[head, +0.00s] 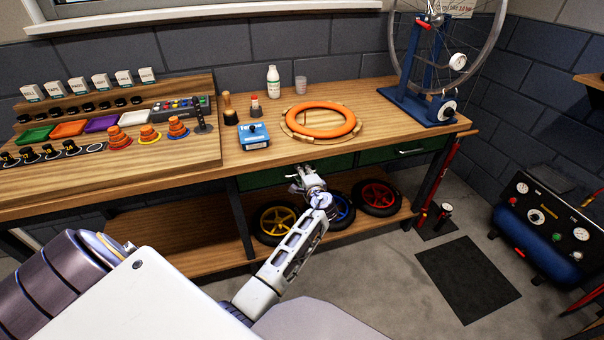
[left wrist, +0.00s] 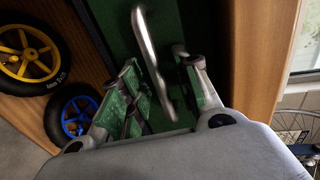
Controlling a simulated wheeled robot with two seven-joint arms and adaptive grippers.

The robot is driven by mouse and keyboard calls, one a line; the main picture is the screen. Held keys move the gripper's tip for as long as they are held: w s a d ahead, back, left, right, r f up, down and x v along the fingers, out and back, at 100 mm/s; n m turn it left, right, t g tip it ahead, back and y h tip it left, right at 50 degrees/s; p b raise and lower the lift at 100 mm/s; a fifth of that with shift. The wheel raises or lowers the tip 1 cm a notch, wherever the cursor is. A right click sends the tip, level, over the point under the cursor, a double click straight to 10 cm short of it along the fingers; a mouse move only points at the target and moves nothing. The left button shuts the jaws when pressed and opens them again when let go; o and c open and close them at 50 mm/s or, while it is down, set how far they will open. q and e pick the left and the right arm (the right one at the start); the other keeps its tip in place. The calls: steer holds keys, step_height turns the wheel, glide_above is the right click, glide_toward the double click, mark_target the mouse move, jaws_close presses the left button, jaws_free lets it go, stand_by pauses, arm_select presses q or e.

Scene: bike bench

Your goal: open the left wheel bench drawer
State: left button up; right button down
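The left wheel bench drawer (head: 262,178) has a dark green front under the bench top, left of a second green drawer (head: 385,154). It looks closed. In the left wrist view, the silver bar handle (left wrist: 152,50) crosses the green drawer front (left wrist: 112,35). It lies between the two spread fingers of my left gripper (left wrist: 155,62), with a gap visible on both sides. Contact with the handle is not visible. My right gripper is not in view.
Yellow, blue and red wheels (head: 377,196) lie on the low shelf beneath the drawers. An orange ring (head: 322,133) and a blue box (head: 254,137) are on the bench top (head: 372,95).

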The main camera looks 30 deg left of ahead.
arm_select(q)
steer(key=shift+c, duration=0.5)
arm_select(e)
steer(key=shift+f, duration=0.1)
arm_select(q)
jaws_close()
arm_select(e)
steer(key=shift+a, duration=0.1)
